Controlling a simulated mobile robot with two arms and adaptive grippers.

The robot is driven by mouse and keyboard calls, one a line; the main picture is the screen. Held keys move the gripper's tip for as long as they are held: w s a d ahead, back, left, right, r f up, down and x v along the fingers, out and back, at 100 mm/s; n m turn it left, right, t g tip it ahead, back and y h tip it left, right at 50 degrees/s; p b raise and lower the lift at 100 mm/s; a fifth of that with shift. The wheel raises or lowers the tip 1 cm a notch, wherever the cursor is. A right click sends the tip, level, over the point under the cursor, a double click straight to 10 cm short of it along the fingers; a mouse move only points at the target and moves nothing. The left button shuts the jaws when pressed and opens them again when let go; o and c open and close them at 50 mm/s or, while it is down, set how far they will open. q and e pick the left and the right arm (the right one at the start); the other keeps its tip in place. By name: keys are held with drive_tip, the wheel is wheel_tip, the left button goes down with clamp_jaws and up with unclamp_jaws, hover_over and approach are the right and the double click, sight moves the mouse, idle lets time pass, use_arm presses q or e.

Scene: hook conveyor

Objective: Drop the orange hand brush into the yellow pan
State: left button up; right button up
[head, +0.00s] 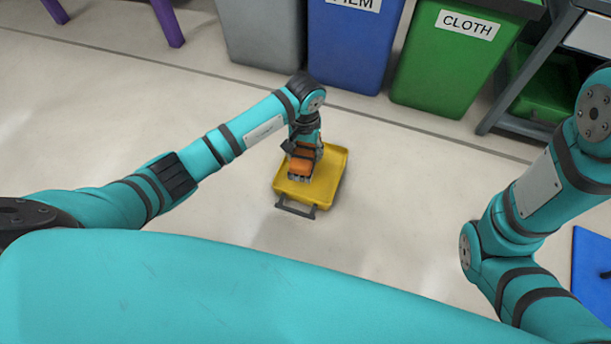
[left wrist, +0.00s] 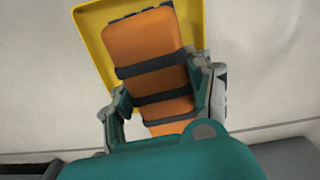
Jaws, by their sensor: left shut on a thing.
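The yellow pan (head: 325,187) lies on the floor in the middle of the head view, its dark handle toward me. Its rim also shows in the left wrist view (left wrist: 92,48). The orange hand brush (head: 300,166) is between the fingers of my left gripper (head: 303,152), which points down over the pan. In the left wrist view the brush (left wrist: 143,45) has dark bands, and the gripper (left wrist: 163,95) is shut on it from both sides. I cannot tell whether the brush touches the pan floor. My right gripper is out of view; only its arm shows at the right.
A grey bin (head: 262,30), a blue bin (head: 350,45) and a green bin (head: 455,60) labelled CLOTH stand behind the pan. A dark shelf frame (head: 515,85) is at the back right. A blue mat (head: 592,265) lies at the right edge. The floor around the pan is clear.

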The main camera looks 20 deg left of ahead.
use_arm(q)
drive_tip(key=o, duration=1.2)
drive_tip(key=shift+r, duration=0.1)
drive_tip(key=shift+w+r, duration=0.1)
drive_tip(key=shift+r, duration=0.2)
wheel_tip(320, 180, up, 11)
drive_tip(key=shift+r, duration=0.15)
